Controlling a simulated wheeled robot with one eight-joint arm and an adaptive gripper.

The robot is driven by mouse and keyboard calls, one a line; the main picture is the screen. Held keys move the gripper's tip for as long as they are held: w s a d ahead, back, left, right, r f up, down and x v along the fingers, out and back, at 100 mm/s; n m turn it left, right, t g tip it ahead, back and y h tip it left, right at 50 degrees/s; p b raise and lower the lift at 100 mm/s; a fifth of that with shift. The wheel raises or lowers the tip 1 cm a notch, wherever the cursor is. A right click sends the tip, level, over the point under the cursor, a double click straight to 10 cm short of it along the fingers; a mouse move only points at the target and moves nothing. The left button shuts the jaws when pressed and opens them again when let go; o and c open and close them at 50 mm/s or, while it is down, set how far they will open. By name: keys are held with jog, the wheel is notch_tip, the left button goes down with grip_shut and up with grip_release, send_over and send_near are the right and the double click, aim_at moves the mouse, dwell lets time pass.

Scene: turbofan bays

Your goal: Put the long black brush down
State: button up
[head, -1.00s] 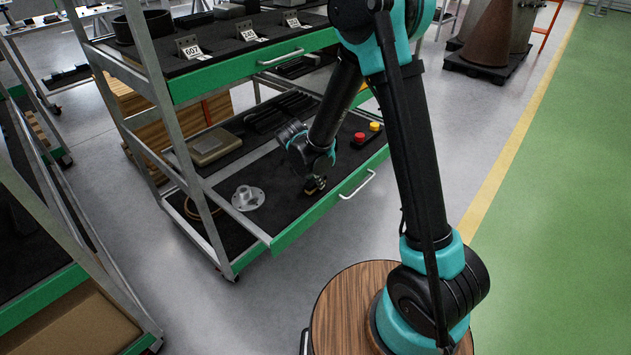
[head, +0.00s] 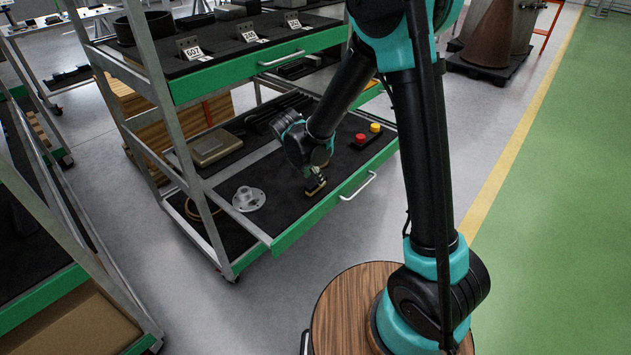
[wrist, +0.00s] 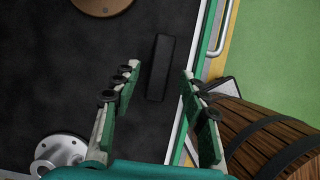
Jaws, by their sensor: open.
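A long black block, which I take to be the long black brush (wrist: 160,68), lies on the dark mat of the lower shelf (head: 285,212) in the wrist view. My gripper (wrist: 160,76) is open, with one finger to each side of the block and visible gaps between. In the head view my gripper (head: 316,182) is low over the front part of the shelf. A small tan and dark piece shows at its tip there; I cannot tell whether it is the brush. Whether the brush touches the mat along its whole length is not clear.
A metal flanged hub (head: 248,198) and a tan ring (head: 192,208) lie left of my gripper. A box with red and yellow buttons (head: 367,136) is to the right. A grey-tan case (head: 213,147) lies behind. The green upper drawer (head: 250,68) overhangs the back.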

jog(key=v, duration=0.8)
jog(key=s+d+m+y, duration=0.1)
jog(key=s+d+m, duration=0.2)
jog(key=d+m, duration=0.5)
jog(key=s+d+m+y, duration=0.1)
jog(key=s+d+m, duration=0.2)
jog(key=d+m, duration=0.5)
jog(key=s+d+f+m, duration=0.2)
jog(key=s+d+m, duration=0.7)
jog(key=m, duration=0.3)
jog(key=shift+s+d+f+t+y, duration=0.3)
jog(key=shift+d+f+y, duration=0.1)
jog(key=shift+d, duration=0.4)
jog(key=shift+o, duration=0.6)
jog(key=shift+w+r, duration=0.1)
